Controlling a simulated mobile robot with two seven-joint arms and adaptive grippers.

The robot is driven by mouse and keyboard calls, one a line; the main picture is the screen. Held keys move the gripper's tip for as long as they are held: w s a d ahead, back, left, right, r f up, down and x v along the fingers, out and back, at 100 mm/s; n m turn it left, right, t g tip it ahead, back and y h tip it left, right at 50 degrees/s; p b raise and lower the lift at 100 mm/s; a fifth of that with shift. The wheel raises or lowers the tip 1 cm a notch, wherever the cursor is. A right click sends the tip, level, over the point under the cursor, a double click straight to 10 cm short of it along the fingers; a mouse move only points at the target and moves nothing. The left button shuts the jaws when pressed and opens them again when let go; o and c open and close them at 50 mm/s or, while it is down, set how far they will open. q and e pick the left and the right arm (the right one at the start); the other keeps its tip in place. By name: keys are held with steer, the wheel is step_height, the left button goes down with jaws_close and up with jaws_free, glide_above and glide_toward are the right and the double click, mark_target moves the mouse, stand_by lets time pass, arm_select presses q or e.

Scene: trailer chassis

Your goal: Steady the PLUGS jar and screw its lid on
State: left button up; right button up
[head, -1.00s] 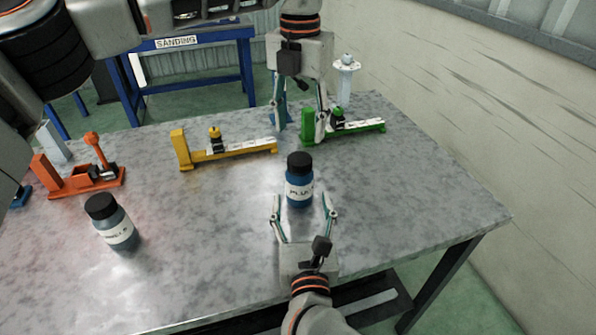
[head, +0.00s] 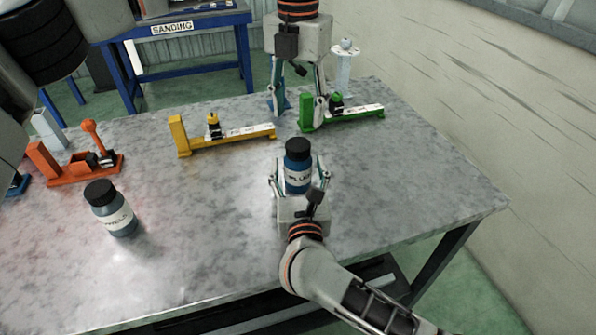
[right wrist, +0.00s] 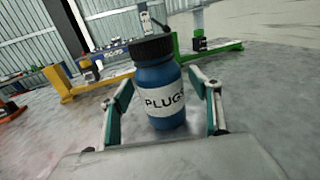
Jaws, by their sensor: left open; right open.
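The PLUGS jar (head: 297,172) is blue with a black lid (head: 298,147) on top and a white label. It stands upright on the grey table. My right gripper (head: 299,166) is open, low over the table, with its fingers on either side of the jar. In the right wrist view the jar (right wrist: 160,97) stands between the two open fingers (right wrist: 164,92), with visible gaps beside it. My left gripper (head: 297,104) is open and empty, pointing down behind the jar near the green fixture. Whether the lid is tight cannot be seen.
A second dark jar (head: 113,213) with a black lid stands at the left. A yellow fixture (head: 222,141), a green fixture (head: 343,116) and an orange fixture (head: 77,168) line the back. The table's right side is clear.

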steer(key=shift+w, duration=0.35)
jaws_close()
arm_select(q)
steer(key=n, duration=0.4)
steer(key=shift+n, duration=0.3)
steer(key=n, duration=1)
steer(key=shift+n, duration=0.4)
steer(key=n, duration=0.3)
steer(key=shift+n, duration=0.3)
steer(key=n, duration=0.8)
